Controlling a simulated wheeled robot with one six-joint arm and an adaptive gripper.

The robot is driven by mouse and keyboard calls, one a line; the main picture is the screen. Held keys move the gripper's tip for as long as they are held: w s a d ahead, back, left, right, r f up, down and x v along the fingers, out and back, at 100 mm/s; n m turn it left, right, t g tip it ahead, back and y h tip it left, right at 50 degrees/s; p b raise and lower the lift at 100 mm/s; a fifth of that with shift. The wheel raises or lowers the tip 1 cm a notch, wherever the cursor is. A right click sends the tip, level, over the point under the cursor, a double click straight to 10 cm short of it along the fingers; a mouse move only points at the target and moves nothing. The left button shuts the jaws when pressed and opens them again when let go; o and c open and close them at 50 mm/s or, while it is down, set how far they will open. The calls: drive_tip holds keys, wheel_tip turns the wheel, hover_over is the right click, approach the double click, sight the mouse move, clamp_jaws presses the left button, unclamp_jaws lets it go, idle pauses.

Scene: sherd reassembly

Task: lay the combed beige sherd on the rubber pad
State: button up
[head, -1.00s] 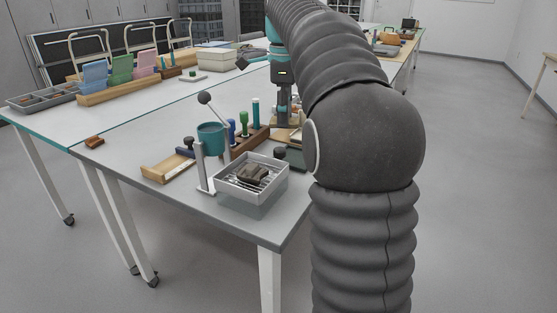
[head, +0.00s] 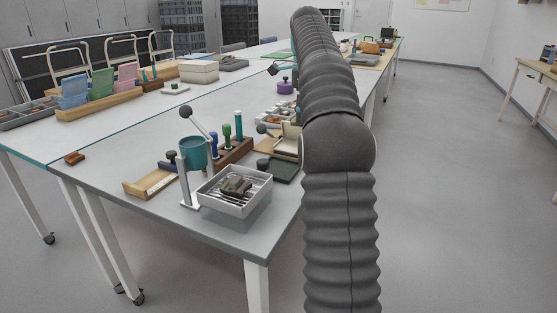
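A dark flat pad (head: 284,172), possibly the rubber pad, lies on the near table just left of my arm. A pale beige piece (head: 290,141) stands behind it, partly covered by my arm. I cannot tell whether it is the combed beige sherd, as no combing can be made out.
A grey bin (head: 238,206) with a dark lump and metal tools stands at the near table's front corner. A teal cup (head: 194,153), a wooden rack (head: 232,152) of coloured handles and a wooden tray (head: 150,184) are beside it.

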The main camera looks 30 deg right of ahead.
drive_tip(key=b, duration=0.1)
hover_over(279, 169)
wheel_tip(279, 169, down, 6)
drive_tip(key=shift+r, duration=0.15)
drive_tip(key=shift+f+b, duration=0.55)
drive_tip(key=shift+f, duration=1.4)
drive_tip(key=shift+f, duration=0.2)
drive_tip(key=o, duration=1.1)
drive_tip(key=shift+o, duration=0.2)
wheel_tip(279, 169, up, 12)
drive_tip(key=p, duration=0.2)
drive_tip(key=shift+r, duration=0.2)
drive_tip(key=shift+a, duration=0.1)
